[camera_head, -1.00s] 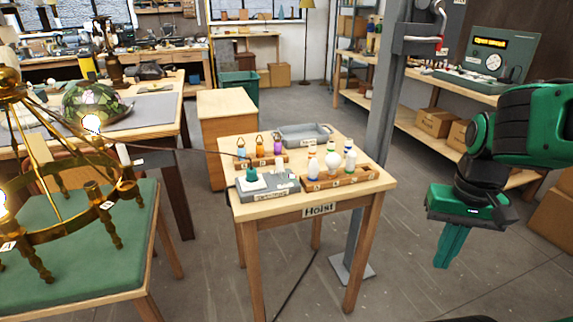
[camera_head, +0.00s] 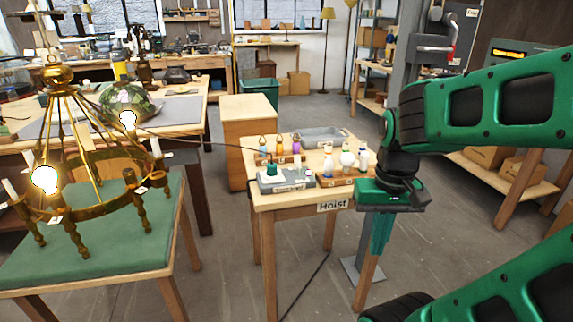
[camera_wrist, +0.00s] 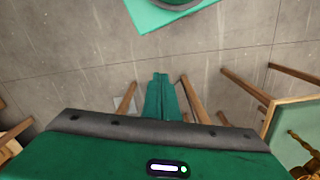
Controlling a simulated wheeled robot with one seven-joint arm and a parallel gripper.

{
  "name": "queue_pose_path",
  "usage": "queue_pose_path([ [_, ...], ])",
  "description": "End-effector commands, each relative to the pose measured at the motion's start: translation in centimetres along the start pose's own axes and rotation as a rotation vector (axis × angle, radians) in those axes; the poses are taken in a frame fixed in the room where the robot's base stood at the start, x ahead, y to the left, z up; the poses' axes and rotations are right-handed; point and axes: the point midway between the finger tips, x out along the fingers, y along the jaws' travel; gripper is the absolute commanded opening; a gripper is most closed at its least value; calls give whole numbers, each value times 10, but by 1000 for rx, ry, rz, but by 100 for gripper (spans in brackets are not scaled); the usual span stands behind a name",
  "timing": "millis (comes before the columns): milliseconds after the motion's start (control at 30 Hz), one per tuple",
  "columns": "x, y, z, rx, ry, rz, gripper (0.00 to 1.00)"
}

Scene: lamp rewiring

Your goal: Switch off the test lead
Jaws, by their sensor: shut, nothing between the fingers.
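The grey test box (camera_head: 296,182) sits at the front left of the small table marked Hoist, with a green knob-like part (camera_head: 272,168) on top. A dark lead (camera_head: 200,139) runs from it toward the brass chandelier (camera_head: 110,203). Two chandelier bulbs glow, one at the front left (camera_head: 45,179) and one at the back (camera_head: 128,119). My gripper (camera_head: 379,250) hangs pointing down, shut and empty, to the right of and nearer than the table's front right corner. In the wrist view its closed fingers (camera_wrist: 160,78) point over the floor. The switch itself is too small to make out.
Colour-topped bottles and bulbs stand in wooden racks (camera_head: 340,181) on the table, right of and behind the box. A grey tray (camera_head: 319,138) is behind them. A green-topped bench (camera_head: 110,258) is left.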

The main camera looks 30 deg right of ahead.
Motion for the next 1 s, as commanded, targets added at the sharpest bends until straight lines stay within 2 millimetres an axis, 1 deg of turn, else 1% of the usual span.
queue_pose_path([
  [300,0,0,-1,1,1,0,0],
  [333,-3,4,6,1,11,-6,0],
  [367,-4,5,6,4,20,-9,0],
  [467,0,-2,-11,26,59,-20,0],
  [567,10,-16,-47,71,131,-57,0],
  [600,14,-23,-66,97,168,-85,0],
  [667,20,-36,-95,144,226,-140,0],
  [700,24,-46,-115,180,265,-186,0],
  [767,28,-60,-144,241,317,-266,0],
  [800,30,-69,-163,288,348,-324,0],
  [867,31,-81,-190,364,394,-420,0],
  [900,30,-88,-208,420,420,-489,0],
  [967,26,-96,-234,509,456,-597,0],
  [1000,23,-100,-249,571,476,-669,0],
])
